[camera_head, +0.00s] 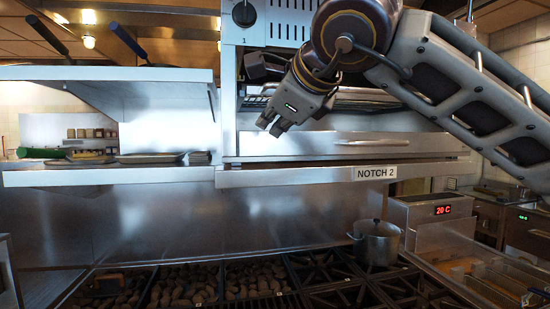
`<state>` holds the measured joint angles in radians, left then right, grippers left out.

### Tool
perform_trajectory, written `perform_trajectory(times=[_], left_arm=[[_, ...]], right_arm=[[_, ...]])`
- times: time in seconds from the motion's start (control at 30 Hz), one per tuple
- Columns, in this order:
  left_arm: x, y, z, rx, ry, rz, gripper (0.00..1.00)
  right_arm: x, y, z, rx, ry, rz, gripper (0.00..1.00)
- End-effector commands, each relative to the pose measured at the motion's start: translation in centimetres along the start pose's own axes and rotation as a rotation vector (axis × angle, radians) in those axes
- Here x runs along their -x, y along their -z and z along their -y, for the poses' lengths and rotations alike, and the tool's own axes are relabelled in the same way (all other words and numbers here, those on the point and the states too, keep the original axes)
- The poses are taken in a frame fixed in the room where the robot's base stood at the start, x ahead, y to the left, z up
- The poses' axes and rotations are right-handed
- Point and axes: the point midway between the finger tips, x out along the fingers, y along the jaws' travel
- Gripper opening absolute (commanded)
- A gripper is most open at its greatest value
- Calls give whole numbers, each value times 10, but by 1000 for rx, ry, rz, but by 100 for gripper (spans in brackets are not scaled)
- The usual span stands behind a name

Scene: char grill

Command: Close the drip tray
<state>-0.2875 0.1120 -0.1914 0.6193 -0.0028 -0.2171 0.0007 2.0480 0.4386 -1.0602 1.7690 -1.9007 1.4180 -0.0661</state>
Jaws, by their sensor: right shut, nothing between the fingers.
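The drip tray (300,146) is a wide steel drawer with a bar handle (372,142) at the right part of its front. It sits low in the steel grill unit (258,32), above the shelf edge labelled NOTCH 2. It seems to stand out from the unit, but how far I cannot tell. My right gripper (271,127) points down over the left part of the tray, shut and empty. Whether its fingertips touch the tray I cannot tell. The arm hides part of the unit above the tray. My left gripper is not in view.
A steel shelf (110,176) with flat trays is at the left, with another shelf (110,73) above it. Below are a charcoal bed (185,285), a burner grate and a steel pot (376,243). A fryer with a red display (443,210) stands right.

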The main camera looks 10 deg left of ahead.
Motion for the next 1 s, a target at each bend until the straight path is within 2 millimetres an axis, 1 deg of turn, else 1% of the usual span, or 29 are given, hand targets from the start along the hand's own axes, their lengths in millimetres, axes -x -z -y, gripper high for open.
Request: perform_trajectory(times=[0.3,0.6,0.83,1.0], left_arm=[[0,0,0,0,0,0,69],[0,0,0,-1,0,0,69],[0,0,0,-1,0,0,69],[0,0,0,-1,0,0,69]], right_arm=[[2,22,-2,-330,17,-99,0],[4,40,-2,-649,58,-175,0],[6,49,-2,-884,95,-209,0],[6,49,-2,-1005,110,-208,0]])
